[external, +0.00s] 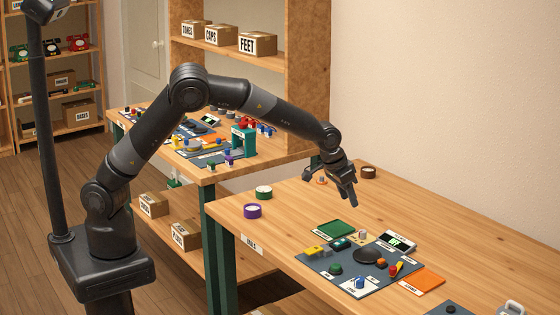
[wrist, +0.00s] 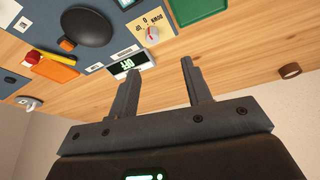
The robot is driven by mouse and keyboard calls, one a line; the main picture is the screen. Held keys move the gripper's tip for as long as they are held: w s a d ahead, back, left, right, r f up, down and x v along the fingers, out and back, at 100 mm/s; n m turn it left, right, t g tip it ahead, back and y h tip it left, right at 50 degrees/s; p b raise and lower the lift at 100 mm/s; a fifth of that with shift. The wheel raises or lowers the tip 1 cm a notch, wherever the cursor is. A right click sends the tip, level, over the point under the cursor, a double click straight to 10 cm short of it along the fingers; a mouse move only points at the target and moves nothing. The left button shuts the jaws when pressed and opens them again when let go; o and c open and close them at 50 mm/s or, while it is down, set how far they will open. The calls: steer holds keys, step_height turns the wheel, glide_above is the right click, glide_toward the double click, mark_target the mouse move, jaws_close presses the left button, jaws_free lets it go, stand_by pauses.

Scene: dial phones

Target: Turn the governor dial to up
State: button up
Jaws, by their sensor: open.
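A small pale dial (wrist: 152,35) with a reddish part sits on a cream card in the wrist view. The card's upside-down print seems to include "DOWN", so this looks like the governor dial. In the external view it seems to be the small pale knob (external: 362,235) at the panel's back edge. Its exact pointing direction is too small to tell. My gripper (external: 350,200) is open and empty above the table, behind the panel and apart from the dial. In the wrist view its fingers (wrist: 160,66) are spread, with the dial beyond them.
A display with green digits (external: 398,241) stands beside the dial. A green tray (external: 337,229), a black round disc (external: 368,254) and an orange mat (external: 424,281) are near. A brown round container (external: 368,172) is behind my gripper. The table's right side is largely clear.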

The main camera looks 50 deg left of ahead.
mark_target(363, 231)
steer(key=x, duration=0.4)
steer(key=d+x, duration=0.1)
steer(key=x, duration=0.7)
steer(key=shift+d, duration=0.3)
steer(key=shift+c, duration=0.4)
jaws_close()
